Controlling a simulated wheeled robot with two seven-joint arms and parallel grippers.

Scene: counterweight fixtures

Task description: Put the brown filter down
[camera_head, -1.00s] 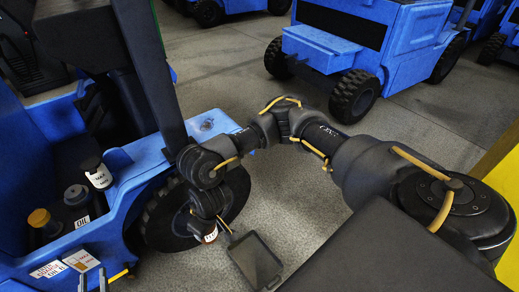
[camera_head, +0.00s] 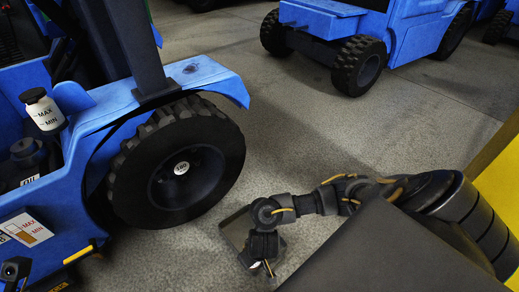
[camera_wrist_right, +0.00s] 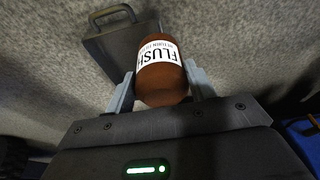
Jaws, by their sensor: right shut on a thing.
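The brown filter (camera_wrist_right: 165,72) is a reddish-brown cylinder with a white label reading FLUSH. In the right wrist view it sits between the two grey fingers of my right gripper (camera_wrist_right: 158,88), which is shut on it. In the head view my right gripper (camera_head: 268,268) points down near the bottom centre, and the filter is hard to make out there. Behind the filter, a dark grey tray with a handle (camera_wrist_right: 125,42) lies on the floor; part of it shows beside my right wrist (camera_head: 235,228). A dark part at the bottom left may be my left gripper (camera_head: 15,268); its fingers are unclear.
A blue vehicle (camera_head: 200,75) with a large black wheel (camera_head: 135,185) stands at the left. It carries a white-labelled bottle (camera_head: 42,108) and a dark OIL container (camera_head: 27,155). Another blue vehicle (camera_head: 405,30) stands behind. Grey floor (camera_head: 310,130) between them is clear.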

